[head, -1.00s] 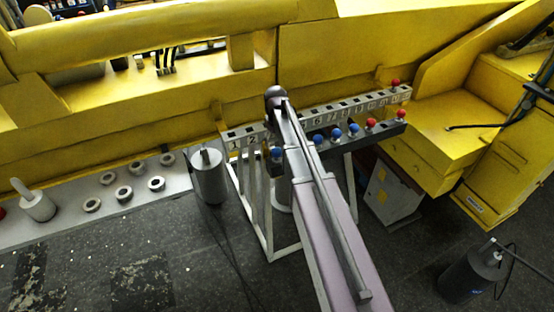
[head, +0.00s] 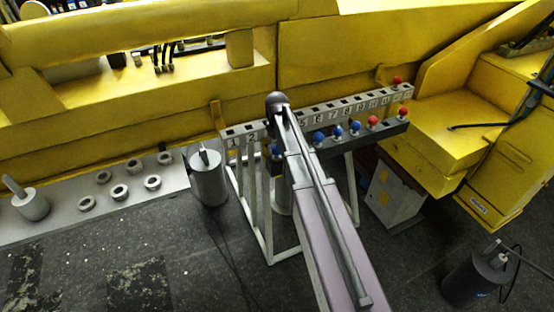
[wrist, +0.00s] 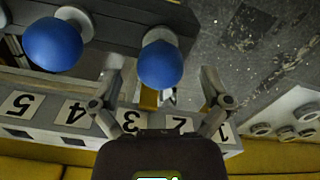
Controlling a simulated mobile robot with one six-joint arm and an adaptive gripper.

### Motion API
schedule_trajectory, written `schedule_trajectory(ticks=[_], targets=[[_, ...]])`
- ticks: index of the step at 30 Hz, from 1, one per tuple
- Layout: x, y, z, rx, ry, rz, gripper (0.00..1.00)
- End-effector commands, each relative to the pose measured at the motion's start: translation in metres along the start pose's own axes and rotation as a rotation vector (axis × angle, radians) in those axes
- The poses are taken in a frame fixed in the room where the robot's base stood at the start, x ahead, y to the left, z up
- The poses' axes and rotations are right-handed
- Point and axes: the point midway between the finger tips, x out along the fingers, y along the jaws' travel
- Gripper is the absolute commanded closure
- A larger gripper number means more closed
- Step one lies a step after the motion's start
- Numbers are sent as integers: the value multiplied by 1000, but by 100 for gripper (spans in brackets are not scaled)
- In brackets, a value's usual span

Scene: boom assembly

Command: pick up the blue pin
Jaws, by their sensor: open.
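In the wrist view, a blue pin (wrist: 160,63) with a round ball head stands in the dark rail, between the spread fingers of my gripper (wrist: 164,78). The fingers are open, one on each side of it, and do not appear to grip it. A second blue pin (wrist: 52,43) stands to its left. In the head view, a blue pin (head: 275,151) shows left of my arm, and several more (head: 338,130) stand to the right along the rail (head: 330,150). My gripper is hidden behind my arm there.
A numbered strip with square holes (head: 345,104) runs behind the rail. Red pins (head: 372,121) stand at the right end. A grey cylinder (head: 208,178) stands left of the white frame (head: 262,225). The yellow boom (head: 120,105) fills the back.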

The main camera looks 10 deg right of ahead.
Motion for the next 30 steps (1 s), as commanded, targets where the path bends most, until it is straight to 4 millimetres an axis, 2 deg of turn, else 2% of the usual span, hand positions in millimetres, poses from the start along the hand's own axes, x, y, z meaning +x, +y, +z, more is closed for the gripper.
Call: schedule_trajectory(ticks=[1,6,25,26,30], targets=[[7,0,0,0,0,0,3],[12,0,0,0,0,0,3],[11,0,0,0,0,0,3],[11,0,0,0,0,0,9],[11,0,0,0,0,0,50]])
